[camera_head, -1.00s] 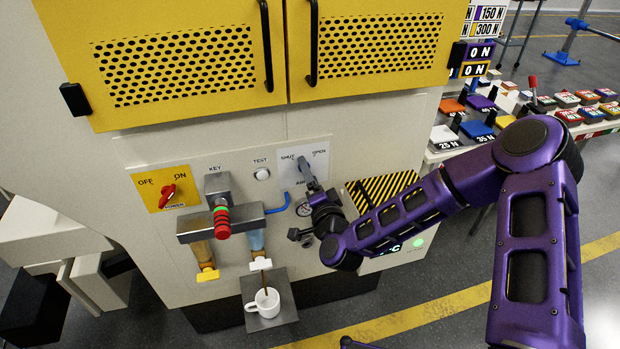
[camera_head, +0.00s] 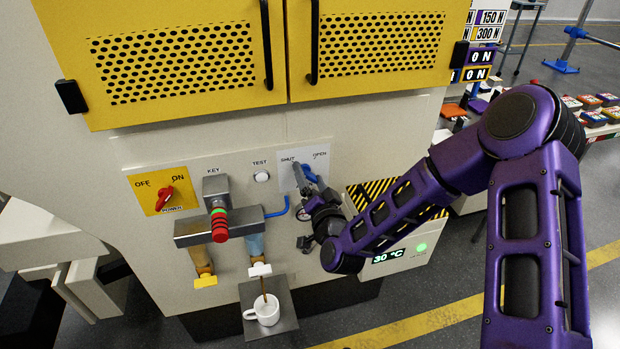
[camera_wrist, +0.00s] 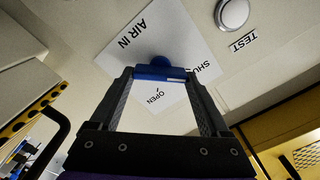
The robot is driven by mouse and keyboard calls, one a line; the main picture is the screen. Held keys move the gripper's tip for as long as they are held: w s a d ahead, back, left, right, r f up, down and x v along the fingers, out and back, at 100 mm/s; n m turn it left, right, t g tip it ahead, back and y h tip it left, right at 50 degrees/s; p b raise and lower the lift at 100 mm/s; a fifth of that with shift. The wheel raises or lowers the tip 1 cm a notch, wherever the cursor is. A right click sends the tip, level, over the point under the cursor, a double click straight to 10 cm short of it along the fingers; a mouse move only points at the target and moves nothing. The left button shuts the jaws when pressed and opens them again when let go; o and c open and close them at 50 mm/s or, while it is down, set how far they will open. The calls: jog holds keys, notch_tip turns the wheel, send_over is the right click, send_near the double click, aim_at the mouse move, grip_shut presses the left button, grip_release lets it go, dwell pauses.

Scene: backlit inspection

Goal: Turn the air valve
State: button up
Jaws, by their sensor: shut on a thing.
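The air valve is a blue handle (camera_head: 309,173) on a white plate (camera_head: 320,157) marked SHUT and OPEN on the machine's front. It also shows in the wrist view (camera_wrist: 160,63), where the plate reads AIR IN. My gripper (camera_head: 300,177) reaches the plate from below right. In the wrist view my gripper (camera_wrist: 160,74) is shut on the handle, with a blue bar across between the fingertips. My fingers hide part of the handle in the head view, so its exact angle is hard to tell.
Left of the valve are a TEST button (camera_head: 262,177), a key switch, a red POWER knob (camera_head: 164,198) and a red-and-green grip (camera_head: 219,226). A white cup (camera_head: 264,309) stands on a small tray below. A striped ledge and a 30 °C display (camera_head: 388,256) lie near my forearm.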

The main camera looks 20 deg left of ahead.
jog(key=o, duration=1.2)
jog(key=shift+p+v, duration=4.25)
jog(key=shift+v, duration=4.5)
jog(key=shift+a, duration=0.1)
